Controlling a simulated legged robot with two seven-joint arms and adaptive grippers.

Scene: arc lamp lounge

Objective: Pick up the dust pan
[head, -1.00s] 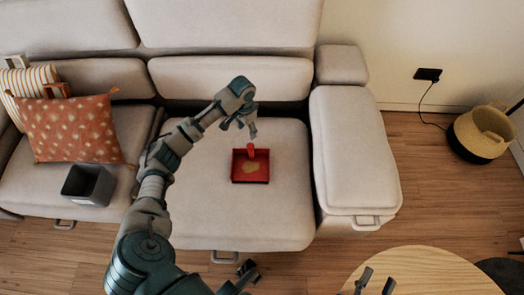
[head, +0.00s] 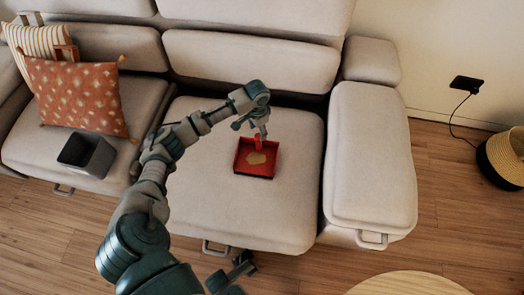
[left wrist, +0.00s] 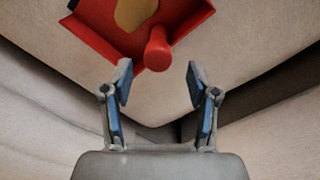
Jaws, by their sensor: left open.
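The red dust pan (head: 244,168) lies on the right seat of the sofa, with a tan patch on its floor. Its short red handle points toward the backrest. My left gripper (head: 258,132) is over the handle end in the head view and hides part of the handle. In the left wrist view, the gripper (left wrist: 160,85) is open and empty, its two blue-padded fingers spread. The pan (left wrist: 100,40) is beyond the fingertips there, with the rounded handle (left wrist: 157,52) between their lines but not gripped.
A grey open box (head: 88,155) sits on the left seat beside a rust patterned cushion (head: 75,95). The sofa armrest (head: 372,150) rises right of the pan. A round wooden table (head: 410,285) is at the front right, and a basket (head: 503,158) stands at the right edge.

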